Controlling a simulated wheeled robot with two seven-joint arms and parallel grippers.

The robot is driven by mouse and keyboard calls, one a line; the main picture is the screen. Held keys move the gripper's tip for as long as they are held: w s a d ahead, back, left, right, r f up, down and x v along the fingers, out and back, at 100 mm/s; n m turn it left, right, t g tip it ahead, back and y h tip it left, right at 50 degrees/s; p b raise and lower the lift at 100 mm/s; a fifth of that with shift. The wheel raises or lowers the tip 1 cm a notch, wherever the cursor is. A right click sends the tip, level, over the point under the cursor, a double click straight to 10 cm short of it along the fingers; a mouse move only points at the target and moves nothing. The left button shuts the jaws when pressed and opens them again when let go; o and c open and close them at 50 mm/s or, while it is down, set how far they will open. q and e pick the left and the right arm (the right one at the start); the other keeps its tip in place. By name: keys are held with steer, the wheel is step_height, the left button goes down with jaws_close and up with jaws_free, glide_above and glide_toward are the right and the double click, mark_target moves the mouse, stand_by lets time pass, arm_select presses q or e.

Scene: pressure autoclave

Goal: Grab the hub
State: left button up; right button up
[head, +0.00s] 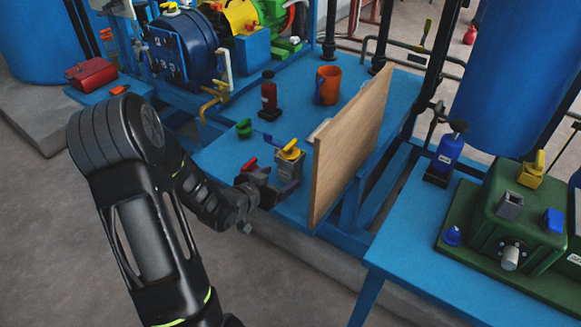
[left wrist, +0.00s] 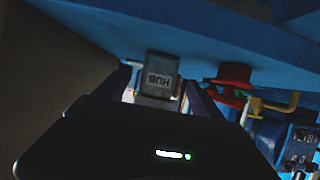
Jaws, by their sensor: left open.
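The hub (head: 289,166) is a small grey block on the blue bench, with a yellow piece on top in the head view. In the left wrist view the hub (left wrist: 158,78) shows its "HUB" lettering upside down. My left gripper (head: 272,184) is at the near side of the hub, low over the bench's front edge. In the left wrist view its open fingers (left wrist: 160,90) show on either side of the hub. I cannot tell whether they touch it. My right gripper is not in view.
A wooden board (head: 349,145) stands upright just right of the hub. A green piece (head: 244,128), a dark red bottle (head: 269,97) and an orange cup (head: 328,85) stand behind. A green machine (head: 520,225) sits on the right bench.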

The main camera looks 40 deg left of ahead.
mark_target(290, 172)
arm_select(q)
steer(key=shift+w+f, duration=0.2)
steer(key=shift+w, duration=0.4)
steer(key=b+x, duration=0.1)
steer(key=x, duration=0.4)
steer(key=shift+w+d+f, duration=0.1)
steer(key=shift+f, duration=0.05)
jaws_close()
stand_by(0.9)
